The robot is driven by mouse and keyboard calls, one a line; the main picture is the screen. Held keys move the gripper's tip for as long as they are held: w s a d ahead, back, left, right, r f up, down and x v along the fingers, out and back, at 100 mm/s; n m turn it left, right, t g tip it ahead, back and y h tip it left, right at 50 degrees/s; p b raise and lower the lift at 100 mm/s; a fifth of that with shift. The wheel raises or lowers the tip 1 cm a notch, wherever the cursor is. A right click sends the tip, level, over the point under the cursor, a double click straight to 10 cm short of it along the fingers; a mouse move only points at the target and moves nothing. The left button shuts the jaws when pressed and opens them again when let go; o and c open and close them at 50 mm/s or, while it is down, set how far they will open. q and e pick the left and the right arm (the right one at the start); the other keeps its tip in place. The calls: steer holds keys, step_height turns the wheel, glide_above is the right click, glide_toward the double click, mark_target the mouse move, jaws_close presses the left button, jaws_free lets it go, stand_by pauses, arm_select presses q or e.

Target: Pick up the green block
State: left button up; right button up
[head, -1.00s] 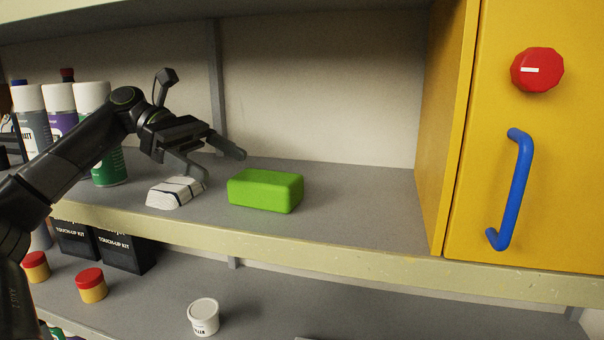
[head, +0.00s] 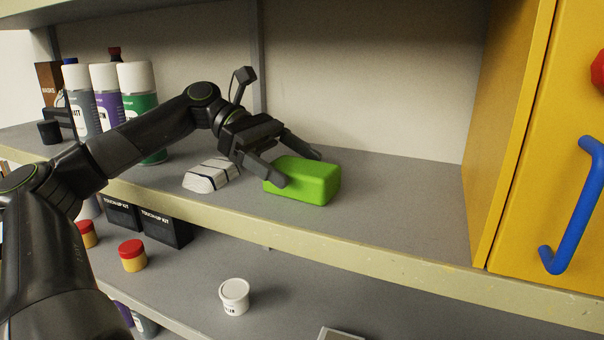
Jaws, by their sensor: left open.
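The green block (head: 312,182) lies flat on the grey upper shelf, right of a white block with dark stripes. My left gripper (head: 302,168) is open at the block's left end. One finger is in front of the block's near left side and the other reaches over its far side, so the block's left part lies between them. I cannot tell whether either finger touches it. My right gripper is not in view.
The white striped block (head: 211,176) lies just left of the green block. Spray cans (head: 137,80) stand further left. A yellow cabinet (head: 510,130) with a blue handle (head: 578,205) bounds the right. The shelf's front edge (head: 350,248) is raised in view; shelf right of the block is clear.

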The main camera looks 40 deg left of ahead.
arm_select(q)
steer(key=shift+x, duration=0.8)
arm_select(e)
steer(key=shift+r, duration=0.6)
arm_select(q)
steer(key=shift+r, duration=0.1)
steer(key=c, duration=1.1)
steer(key=shift+o, duration=0.2)
